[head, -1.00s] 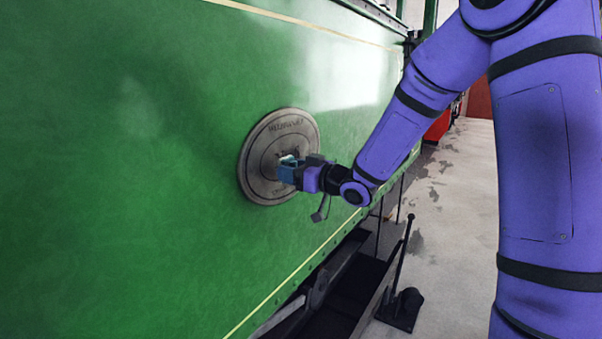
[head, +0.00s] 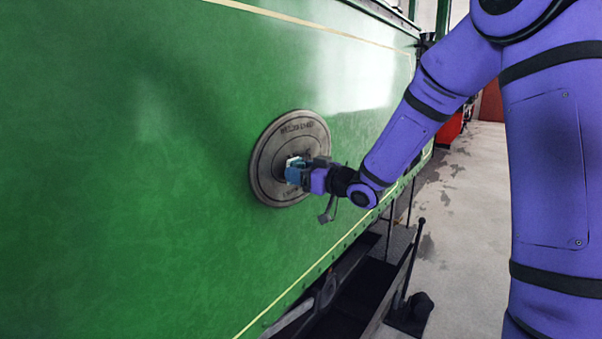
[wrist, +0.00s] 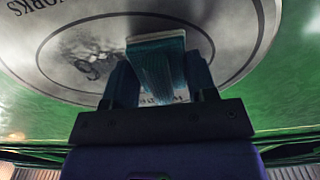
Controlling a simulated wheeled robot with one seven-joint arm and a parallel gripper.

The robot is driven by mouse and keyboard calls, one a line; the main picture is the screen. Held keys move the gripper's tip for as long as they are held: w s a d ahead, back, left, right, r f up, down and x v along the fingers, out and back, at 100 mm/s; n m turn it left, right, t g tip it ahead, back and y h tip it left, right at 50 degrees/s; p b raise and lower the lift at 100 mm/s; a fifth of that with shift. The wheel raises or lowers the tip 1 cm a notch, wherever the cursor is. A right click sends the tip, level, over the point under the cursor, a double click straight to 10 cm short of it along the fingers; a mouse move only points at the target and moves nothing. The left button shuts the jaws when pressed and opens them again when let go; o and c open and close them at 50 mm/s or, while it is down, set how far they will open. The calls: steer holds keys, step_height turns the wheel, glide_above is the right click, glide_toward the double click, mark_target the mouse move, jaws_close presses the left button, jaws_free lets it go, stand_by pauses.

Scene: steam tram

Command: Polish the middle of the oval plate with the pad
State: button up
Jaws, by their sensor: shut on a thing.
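The oval plate (head: 264,178) is a grey metal plate with raised lettering and rings, fixed on the green side panel. It fills the top of the wrist view (wrist: 60,45), where dark smudges show around its middle. My gripper (head: 297,172) is in front of the plate's middle. It is shut on the pad (head: 293,170), a blue block with a pale face turned to the plate. In the wrist view the pad (wrist: 158,70) sits between both fingers. The pad is at or very close to the plate; I cannot tell whether it touches. Part of the plate's middle is hidden behind pad and gripper.
The green panel (head: 130,200) spreads flat around the plate, with a pale line along its lower edge. Below are dark running gear (head: 350,290) and an upright lever (head: 411,270) on a dark base. Grey floor (head: 465,230) lies open to the right.

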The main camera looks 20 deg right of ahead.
steer(key=shift+x, duration=0.9)
steer(key=shift+w+d, duration=0.5)
steer(key=shift+d, duration=0.25)
steer(key=shift+w+d, duration=0.45)
steer(key=shift+d, duration=0.3)
steer(key=w+d, duration=0.6)
steer(key=d, duration=0.2)
steer(key=shift+w+d, duration=0.2)
steer(key=shift+d, duration=0.05)
stand_by(0.4)
